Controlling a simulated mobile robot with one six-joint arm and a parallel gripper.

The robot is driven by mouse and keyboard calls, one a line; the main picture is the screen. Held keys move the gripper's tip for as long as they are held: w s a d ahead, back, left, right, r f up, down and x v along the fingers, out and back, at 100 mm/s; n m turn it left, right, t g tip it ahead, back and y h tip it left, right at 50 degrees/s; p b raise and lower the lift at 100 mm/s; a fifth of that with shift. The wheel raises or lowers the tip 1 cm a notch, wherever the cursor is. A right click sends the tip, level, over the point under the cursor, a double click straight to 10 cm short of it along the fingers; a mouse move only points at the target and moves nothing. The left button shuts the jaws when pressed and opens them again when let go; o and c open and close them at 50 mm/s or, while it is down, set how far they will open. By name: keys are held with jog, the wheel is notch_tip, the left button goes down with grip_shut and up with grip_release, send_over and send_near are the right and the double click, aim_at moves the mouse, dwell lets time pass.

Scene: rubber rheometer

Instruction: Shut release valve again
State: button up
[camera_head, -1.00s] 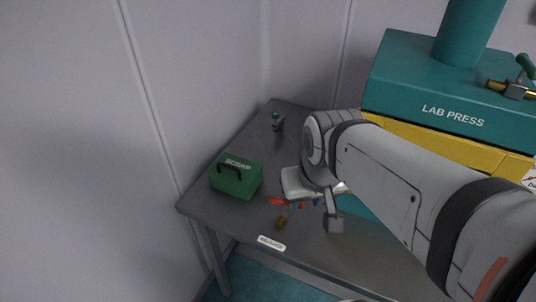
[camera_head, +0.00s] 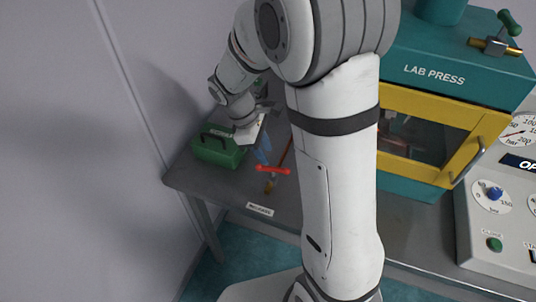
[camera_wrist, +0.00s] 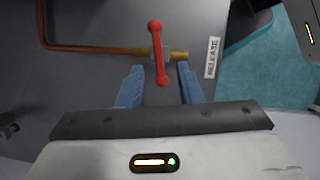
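The release valve has a red lever (camera_head: 272,170) and a brass outlet (camera_head: 269,185) above the front of the grey table. In the wrist view the red lever (camera_wrist: 157,45) lies crosswise to the copper pipe (camera_wrist: 85,47), with the brass outlet (camera_wrist: 180,56) at the right. My gripper (camera_wrist: 160,80) is open, with its two blue fingers apart. It shows in the head view (camera_head: 262,150), just beyond the lever. In the wrist view the lever's near end appears between the fingers; I cannot tell the depth gap or any contact.
A green box (camera_head: 217,148) stands left of my gripper. A white RELEASE label (camera_head: 260,209) is on the table's front edge. The teal lab press (camera_head: 440,72) with its yellow-framed door (camera_head: 462,112) stands right. A control panel (camera_head: 490,225) is at the far right.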

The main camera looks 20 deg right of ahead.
aim_at(272, 167)
jog(key=shift+w+f+n, duration=0.25)
jog(key=shift+f+n, duration=0.15)
jog(key=shift+f, duration=0.35)
jog(key=x, duration=0.7)
jog(key=shift+d+f+p, duration=0.1)
jog(key=shift+p, duration=0.2)
grip_shut()
